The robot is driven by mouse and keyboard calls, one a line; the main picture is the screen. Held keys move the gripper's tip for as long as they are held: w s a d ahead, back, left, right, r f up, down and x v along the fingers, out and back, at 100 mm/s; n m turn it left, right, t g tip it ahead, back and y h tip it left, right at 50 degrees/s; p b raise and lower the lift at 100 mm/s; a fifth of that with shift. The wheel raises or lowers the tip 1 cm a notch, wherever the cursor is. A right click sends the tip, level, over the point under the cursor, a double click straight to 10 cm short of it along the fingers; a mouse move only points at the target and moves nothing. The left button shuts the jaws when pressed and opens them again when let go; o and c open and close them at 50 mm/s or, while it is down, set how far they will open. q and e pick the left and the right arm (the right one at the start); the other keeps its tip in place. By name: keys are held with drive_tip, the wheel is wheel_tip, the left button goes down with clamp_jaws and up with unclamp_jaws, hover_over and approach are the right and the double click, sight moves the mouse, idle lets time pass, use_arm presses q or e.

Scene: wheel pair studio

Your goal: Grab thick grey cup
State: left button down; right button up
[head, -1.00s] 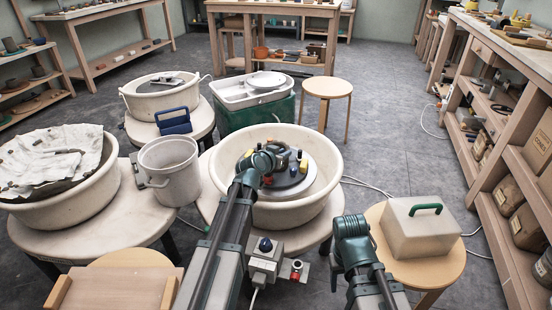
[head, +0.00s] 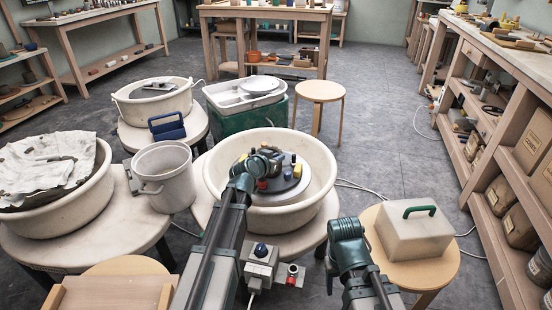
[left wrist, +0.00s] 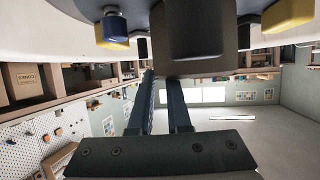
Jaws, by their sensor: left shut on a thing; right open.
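My left gripper (head: 268,163) is over the round wheel head inside the cream splash pan (head: 325,180). In the left wrist view its two dark fingers are shut on a thick, dark grey-brown piece, which looks like the thick grey cup (left wrist: 195,30). In the head view my arm hides most of that piece. Yellow and blue pieces sit around it on the grey wheel head (head: 288,187), and they show close by in the left wrist view. My right gripper (head: 333,270) hangs low by the pan, mostly hidden behind its own arm, open.
A lidded box with a green handle (head: 412,235) stands on a stool at the right. A pale bucket (head: 165,178) and a cloth-covered basin (head: 50,170) are at the left. A control box (head: 262,262) is in front.

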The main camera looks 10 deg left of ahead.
wheel_tip(320, 180, up, 10)
drive_tip(key=p, duration=0.9)
drive_tip(key=shift+f, duration=0.25)
drive_tip(key=shift+a, duration=0.1)
